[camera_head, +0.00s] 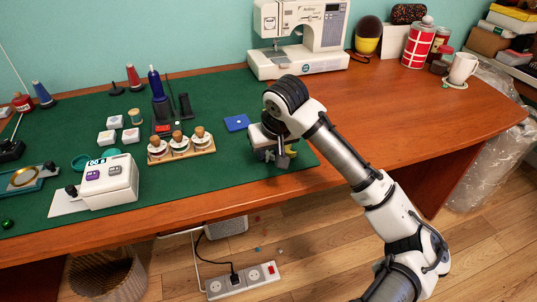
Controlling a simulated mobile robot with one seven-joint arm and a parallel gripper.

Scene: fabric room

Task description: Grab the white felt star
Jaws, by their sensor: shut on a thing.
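My gripper (278,158) points down over the front right part of the green mat (222,158), near the table's front edge. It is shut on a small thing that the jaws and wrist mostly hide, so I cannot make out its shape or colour. I cannot pick out the white felt star anywhere in the head view. Small yellowish patches show beside the jaws, too small to identify. A blue felt piece (236,123) lies flat on the mat just left of my wrist.
A rack with several wooden-knobbed stamps (181,148) stands left of my gripper. A white sewing machine (300,40) stands behind. A white label device (109,181) sits front left. A power strip (242,281) lies on the floor.

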